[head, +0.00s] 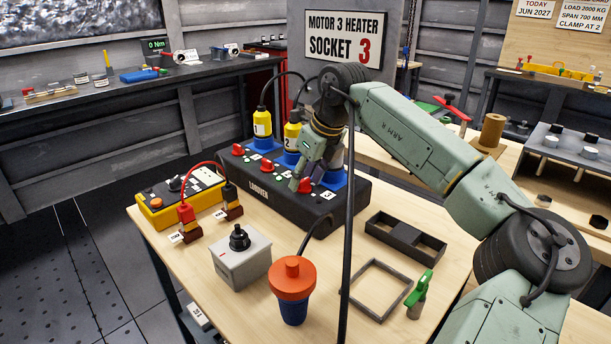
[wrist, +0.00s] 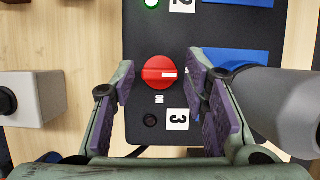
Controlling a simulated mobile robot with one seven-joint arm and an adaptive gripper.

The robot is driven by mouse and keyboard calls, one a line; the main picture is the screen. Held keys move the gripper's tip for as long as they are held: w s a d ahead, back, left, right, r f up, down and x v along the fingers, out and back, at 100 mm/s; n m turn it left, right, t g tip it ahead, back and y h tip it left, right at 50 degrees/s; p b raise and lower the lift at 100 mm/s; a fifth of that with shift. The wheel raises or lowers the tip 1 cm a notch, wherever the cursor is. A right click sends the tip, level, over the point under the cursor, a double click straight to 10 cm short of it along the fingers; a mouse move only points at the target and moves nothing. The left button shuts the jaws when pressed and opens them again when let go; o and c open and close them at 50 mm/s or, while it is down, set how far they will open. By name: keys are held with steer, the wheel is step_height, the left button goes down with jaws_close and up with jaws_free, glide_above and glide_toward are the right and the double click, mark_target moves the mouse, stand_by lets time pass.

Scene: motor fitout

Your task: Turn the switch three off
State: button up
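Switch three, a red round knob (wrist: 160,73) with a white mark pointing right in the wrist view, sits on the black socket box (head: 262,195). A small "ON" text is printed below it, and the label 3 (wrist: 177,119) lies lower right. The small lamp (wrist: 151,121) beside that label is dark. My gripper (wrist: 162,78) is open, with a purple-padded finger on each side of the knob and a visible gap to each. In the head view my gripper (head: 307,172) is over the right end of the box and partly hides the switch (head: 305,185).
A grey plug (wrist: 285,105) stands in the socket close right of my right finger. Yellow plugs 1 (head: 262,122) and 2 (head: 292,135) stand farther left on the box. A grey knob box (head: 242,260) and an orange-blue plug (head: 293,290) stand in front. A lit green lamp (wrist: 152,3) is near label 2.

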steer(key=shift+o, duration=0.4)
steer(key=v, duration=1.2)
steer(key=shift+s, duration=0.1)
